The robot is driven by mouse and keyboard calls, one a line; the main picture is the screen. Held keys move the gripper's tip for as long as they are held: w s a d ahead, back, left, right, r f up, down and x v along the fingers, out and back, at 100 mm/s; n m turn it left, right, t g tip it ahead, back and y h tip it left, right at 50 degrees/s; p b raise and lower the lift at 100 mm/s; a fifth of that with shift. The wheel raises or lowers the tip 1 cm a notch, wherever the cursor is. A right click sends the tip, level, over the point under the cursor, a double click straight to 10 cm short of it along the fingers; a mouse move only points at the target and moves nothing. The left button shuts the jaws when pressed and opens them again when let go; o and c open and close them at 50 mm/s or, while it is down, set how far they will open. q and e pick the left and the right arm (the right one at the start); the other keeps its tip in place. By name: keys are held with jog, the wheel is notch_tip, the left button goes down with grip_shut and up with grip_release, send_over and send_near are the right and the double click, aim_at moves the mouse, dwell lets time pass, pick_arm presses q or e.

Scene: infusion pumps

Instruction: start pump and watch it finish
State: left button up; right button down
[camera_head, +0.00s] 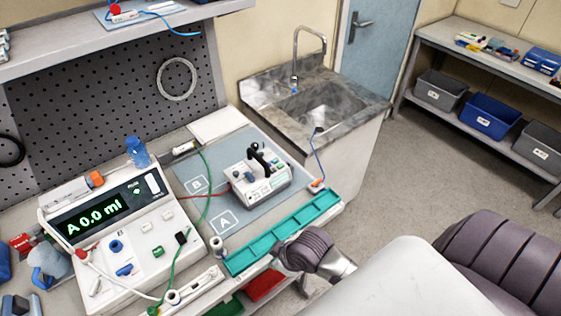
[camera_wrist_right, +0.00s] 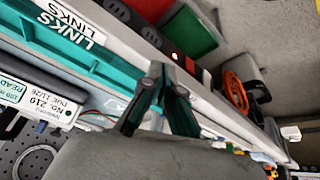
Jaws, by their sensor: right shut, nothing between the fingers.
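The white infusion pump (camera_head: 150,262) stands on the bench at the left in the head view. Its dark display (camera_head: 92,217) reads "A 0.0 ml" in green. Its front carries blue, green, white and black knobs and buttons; green, red and white leads run around it. A smaller white unit (camera_head: 262,188) with a black upright part sits on the grey mat. My right gripper (camera_head: 278,262) is at the bench's front edge, by the teal tray, apart from the pump. In the wrist view its fingers (camera_wrist_right: 160,78) are together and empty. My left gripper is not in view.
The teal tray (camera_head: 283,232) runs along the front edge; it also shows in the wrist view (camera_wrist_right: 105,65), labelled "LINKS". The grey mat (camera_head: 213,180) bears squares A and B. A blue bottle (camera_head: 138,152) stands behind the pump. A sink (camera_head: 322,100) is beyond; open floor lies right.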

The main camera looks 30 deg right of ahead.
jog(key=w+r+n, duration=0.1)
jog(key=w, duration=0.1)
jog(key=w+d+r+n, duration=0.1)
jog(key=w, duration=0.1)
jog(key=w+r, duration=0.1)
jog(key=w, duration=0.1)
jog(key=shift+w+d+r+n+t+y, duration=0.15)
jog(key=shift+w+d+n+t+y, duration=0.2)
jog(key=shift+n+t+y, duration=0.05)
jog(key=w+d+r+n+t, duration=0.1)
jog(key=w+d+r, duration=0.1)
jog(key=w+d, duration=0.15)
jog(key=w+d+r+n, duration=0.1)
jog(key=w+d+r, duration=0.1)
jog(key=w, duration=0.2)
notch_tip(320, 180, up, 10)
jog(key=n+t+p, duration=0.1)
jog(key=n+t, duration=0.1)
send_over(282, 166)
jog(key=shift+f, duration=0.2)
notch_tip(282, 166, down, 7)
jog(key=b, duration=0.6)
jog(key=shift+r, duration=0.15)
jog(key=shift+f+b, duration=0.5)
jog(key=shift+f, duration=0.45)
jog(key=shift+f, duration=0.15)
jog(key=shift+f, duration=0.3)
